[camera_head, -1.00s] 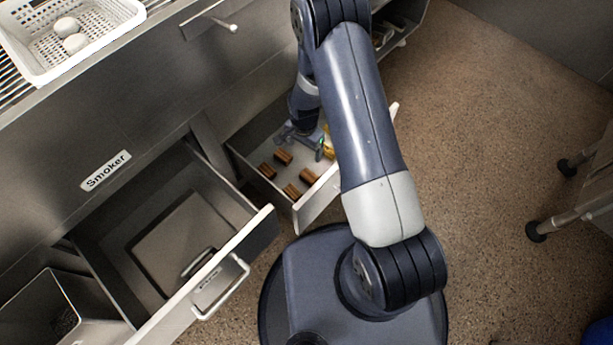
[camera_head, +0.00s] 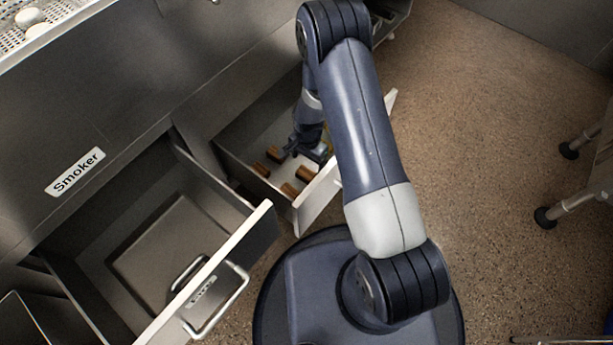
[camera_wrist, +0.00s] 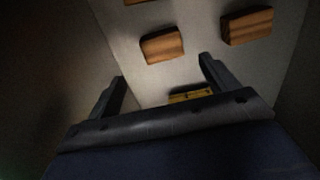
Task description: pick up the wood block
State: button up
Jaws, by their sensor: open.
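Several brown wood blocks lie in the open far drawer: one at the back (camera_head: 273,153), one at the left (camera_head: 261,169), one at the right (camera_head: 305,173) and one at the front (camera_head: 290,190). My gripper (camera_head: 303,155) is down inside this drawer, close to the blocks. In the wrist view its fingers (camera_wrist: 162,67) are spread and empty. One wood block (camera_wrist: 161,45) lies just beyond the gap between the fingertips; a second block (camera_wrist: 247,25) lies to the right. A third block (camera_wrist: 142,1) is cut off by the top edge.
A yellow object (camera_wrist: 190,95) lies between the finger bases, partly hidden by my gripper. The drawer wall (camera_head: 318,199) stands near the blocks. Another open drawer (camera_head: 225,245), under a "Smoker" label (camera_head: 75,172), is at left. A perforated white basket (camera_head: 50,30) sits above.

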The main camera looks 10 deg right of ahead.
aim_at(306, 172)
jog(key=f+b, duration=0.1)
jog(key=f, duration=0.2)
jog(key=f+b, duration=0.1)
jog(key=f, duration=0.1)
jog(key=f+b, duration=0.1)
jog(key=f, duration=0.2)
jog(key=shift+a+f, duration=0.3)
jog(key=shift+a, duration=0.05)
jog(key=shift+c, duration=0.3)
jog(key=shift+r, duration=0.1)
jog(key=c, duration=1)
